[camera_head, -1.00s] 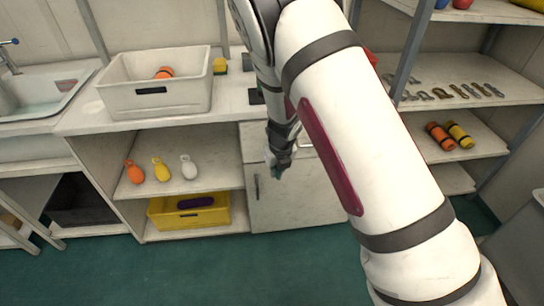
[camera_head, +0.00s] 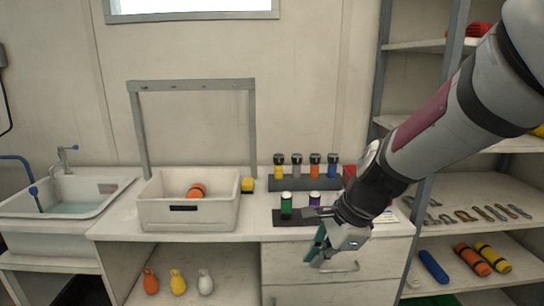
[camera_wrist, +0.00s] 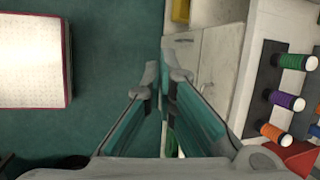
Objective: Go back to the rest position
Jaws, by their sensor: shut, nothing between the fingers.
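My gripper (camera_head: 318,254) hangs in front of the counter's right part, in front of the drawer fronts, with its fingers pointing down and to the left. In the wrist view my gripper (camera_wrist: 163,82) shows its two teal-sided fingers with the tips close together. It is shut and empty. My white arm comes in from the upper right and hides part of the shelf rack and the counter's right end.
The counter holds a white bin (camera_head: 188,213), a dark strip with green and purple cylinders (camera_head: 285,205), and a rack of several capped cylinders (camera_head: 300,184). A shelf rack (camera_head: 470,185) stands at right. Green floor (camera_wrist: 110,60) is clear below the gripper.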

